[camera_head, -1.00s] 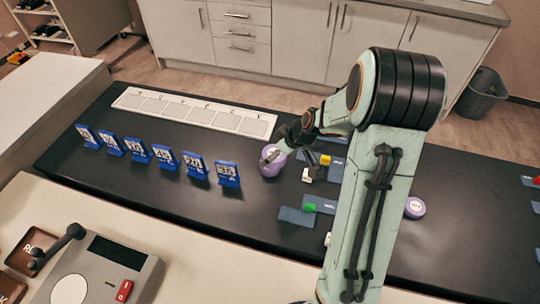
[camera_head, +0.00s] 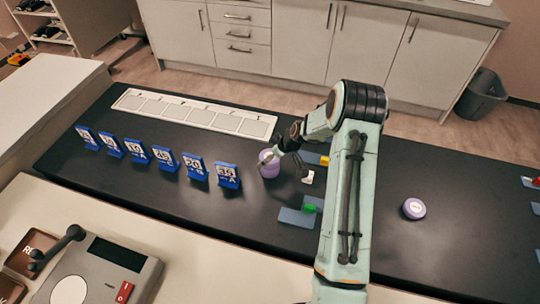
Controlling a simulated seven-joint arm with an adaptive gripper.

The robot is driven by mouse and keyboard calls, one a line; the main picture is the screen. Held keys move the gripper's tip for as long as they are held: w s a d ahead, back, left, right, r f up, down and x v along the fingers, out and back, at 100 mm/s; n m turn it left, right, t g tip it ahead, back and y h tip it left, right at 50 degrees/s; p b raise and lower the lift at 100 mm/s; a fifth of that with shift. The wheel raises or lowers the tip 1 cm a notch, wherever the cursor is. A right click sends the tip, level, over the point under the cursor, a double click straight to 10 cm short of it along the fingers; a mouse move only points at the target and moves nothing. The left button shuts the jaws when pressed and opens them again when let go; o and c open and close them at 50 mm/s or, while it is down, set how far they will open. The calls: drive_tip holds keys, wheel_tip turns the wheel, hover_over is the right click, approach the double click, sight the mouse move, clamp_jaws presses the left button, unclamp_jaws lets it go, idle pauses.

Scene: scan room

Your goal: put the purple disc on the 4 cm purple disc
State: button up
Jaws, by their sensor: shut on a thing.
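A purple disc (camera_head: 269,168) stands on the black table right of the row of blue signs, partly covered by my gripper (camera_head: 271,158). My gripper is shut on the purple there. This purple shape looks tall; I cannot tell whether it is one disc or one on another, or whether it touches the table. Another purple disc (camera_head: 414,208) with a pale, labelled top lies flat and alone to the right of my arm. Its label is too small to read, so I cannot tell which disc is the 4 cm one.
Several blue signs (camera_head: 165,160) stand upright at the left. A white panel strip (camera_head: 195,113) lies behind them. The table's right-middle is mostly clear.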

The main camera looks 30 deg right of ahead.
drive_tip(key=shift+f, duration=0.1)
drive_tip(key=o, duration=1.2)
drive_tip(key=v, duration=1.2)
drive_tip(key=s+a+r+g, duration=0.2)
drive_tip(key=s+a+r, duration=0.3)
drive_tip(key=a, duration=0.2)
drive_tip(key=s+a+r+g, duration=0.1)
drive_tip(key=s+a+r, duration=0.35)
drive_tip(key=a, duration=0.25)
drive_tip(key=s+a+m+g, duration=0.1)
drive_tip(key=s+a, duration=0.1)
drive_tip(key=s, duration=0.3)
drive_tip(key=s+a+r+m+g+h, duration=0.1)
drive_tip(key=s+a, duration=0.1)
drive_tip(key=s, duration=0.4)
drive_tip(key=s+a+r+m, duration=0.1)
drive_tip(key=s+a, duration=0.1)
drive_tip(key=s, duration=0.4)
drive_tip(key=shift+a+g, duration=0.1)
drive_tip(key=shift+g, duration=0.3)
